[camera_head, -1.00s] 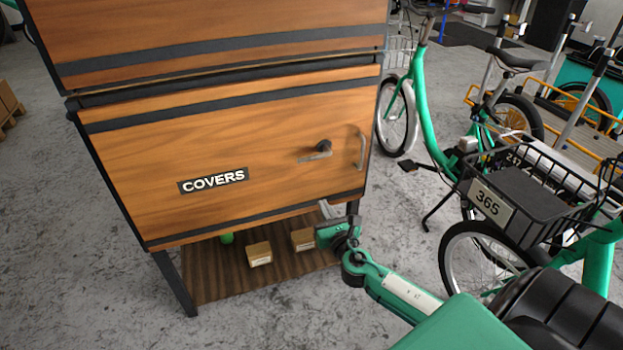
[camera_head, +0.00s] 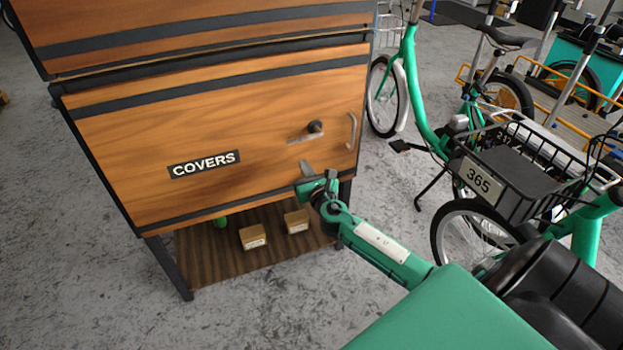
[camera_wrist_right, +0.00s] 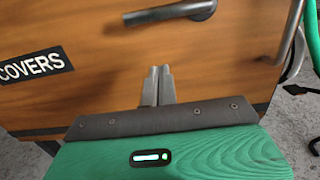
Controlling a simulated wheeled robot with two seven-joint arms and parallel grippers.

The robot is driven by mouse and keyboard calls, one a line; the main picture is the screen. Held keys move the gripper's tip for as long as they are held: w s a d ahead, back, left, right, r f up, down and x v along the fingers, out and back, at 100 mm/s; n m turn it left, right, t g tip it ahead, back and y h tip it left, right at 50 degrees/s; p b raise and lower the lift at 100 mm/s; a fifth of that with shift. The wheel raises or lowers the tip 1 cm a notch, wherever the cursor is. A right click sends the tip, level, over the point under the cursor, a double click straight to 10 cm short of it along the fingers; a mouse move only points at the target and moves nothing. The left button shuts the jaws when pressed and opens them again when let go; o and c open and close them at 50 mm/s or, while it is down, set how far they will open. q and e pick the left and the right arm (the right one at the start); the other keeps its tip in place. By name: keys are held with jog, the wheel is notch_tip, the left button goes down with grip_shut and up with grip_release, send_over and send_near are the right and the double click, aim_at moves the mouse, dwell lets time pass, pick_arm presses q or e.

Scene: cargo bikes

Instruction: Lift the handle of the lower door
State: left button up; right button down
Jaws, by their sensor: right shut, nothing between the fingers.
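The lower door (camera_head: 250,118) is a wooden panel with black bands and a "COVERS" label (camera_head: 204,164). Its lever handle (camera_head: 305,134) sits at the right part of the door and lies almost level. The handle also shows at the top of the right wrist view (camera_wrist_right: 172,13). My right gripper (camera_head: 307,168) is just below the handle, in front of the door, apart from it. Its two grey fingers (camera_wrist_right: 158,84) are shut together with nothing between them and point up toward the handle. My left gripper is not in view.
A curved pull bar (camera_head: 352,131) is fixed to the right of the lever. The shelf (camera_head: 205,262) below the door holds small cardboard boxes (camera_head: 253,237) and a green item. A green bike with a black basket (camera_head: 530,172) stands close on the right.

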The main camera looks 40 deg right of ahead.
pick_arm(q)
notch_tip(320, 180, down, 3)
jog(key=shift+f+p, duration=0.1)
jog(key=shift+p, duration=0.7)
pick_arm(e)
jog(key=r, duration=0.1)
jog(key=w+r, duration=0.2)
jog(key=r, duration=0.1)
jog(key=shift+d, duration=0.25)
jog(key=shift+r+m, duration=0.15)
jog(key=shift+m, duration=0.15)
